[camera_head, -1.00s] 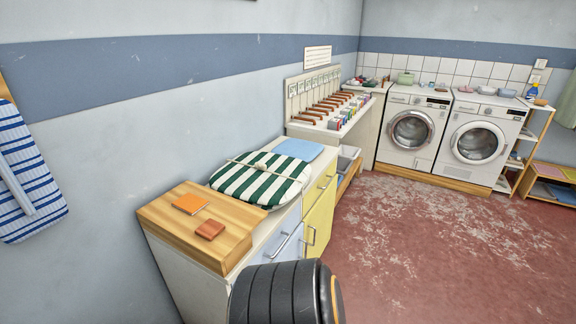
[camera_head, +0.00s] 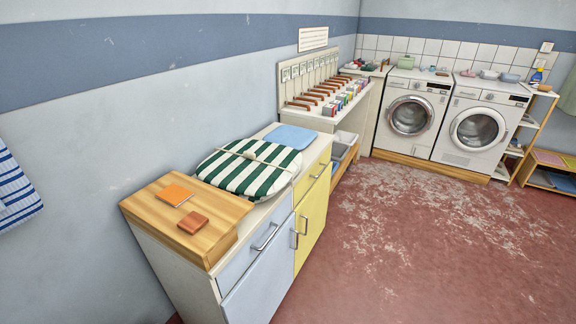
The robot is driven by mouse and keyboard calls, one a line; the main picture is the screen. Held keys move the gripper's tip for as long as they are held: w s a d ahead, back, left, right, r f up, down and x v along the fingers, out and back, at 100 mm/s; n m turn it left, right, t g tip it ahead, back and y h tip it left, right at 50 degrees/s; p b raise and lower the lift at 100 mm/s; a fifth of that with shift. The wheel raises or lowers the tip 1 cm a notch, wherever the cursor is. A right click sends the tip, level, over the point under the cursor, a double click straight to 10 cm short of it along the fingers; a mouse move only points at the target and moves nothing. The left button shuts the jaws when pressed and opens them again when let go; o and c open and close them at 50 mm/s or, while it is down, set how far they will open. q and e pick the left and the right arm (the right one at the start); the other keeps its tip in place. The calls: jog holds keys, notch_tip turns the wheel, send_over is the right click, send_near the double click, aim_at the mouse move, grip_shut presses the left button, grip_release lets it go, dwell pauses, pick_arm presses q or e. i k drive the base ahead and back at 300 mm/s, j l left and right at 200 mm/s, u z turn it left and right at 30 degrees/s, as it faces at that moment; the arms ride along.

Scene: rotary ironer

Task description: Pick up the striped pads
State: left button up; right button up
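A green-and-white striped pad bundle (camera_head: 249,168) lies flat on the white cabinet top, with a pale cord or strap across it. More than one layer cannot be made out clearly. It sits between a wooden board (camera_head: 187,222) at the near end and a folded blue cloth (camera_head: 291,137) at the far end. Neither of my grippers is in view, and nothing touches the striped bundle.
An orange square (camera_head: 174,194) and a brown block (camera_head: 193,222) lie on the board. The cabinet (camera_head: 262,284) has blue and yellow fronts. Beyond stand a shelf of wooden-handled items (camera_head: 317,94) and two washing machines (camera_head: 410,116). The red floor (camera_head: 420,240) is open.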

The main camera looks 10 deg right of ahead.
aim_at(254, 171)
jog(key=i+l+u, duration=0.1)
jog(key=u, duration=0.3)
jog(key=l+u, duration=0.15)
jog(key=u, duration=0.25)
jog(key=i+l+u, duration=0.1)
jog(key=u, duration=0.35)
jog(key=l+u, duration=0.3)
jog(key=l, duration=0.9)
jog(key=l+u, duration=0.25)
jog(key=l, duration=0.95)
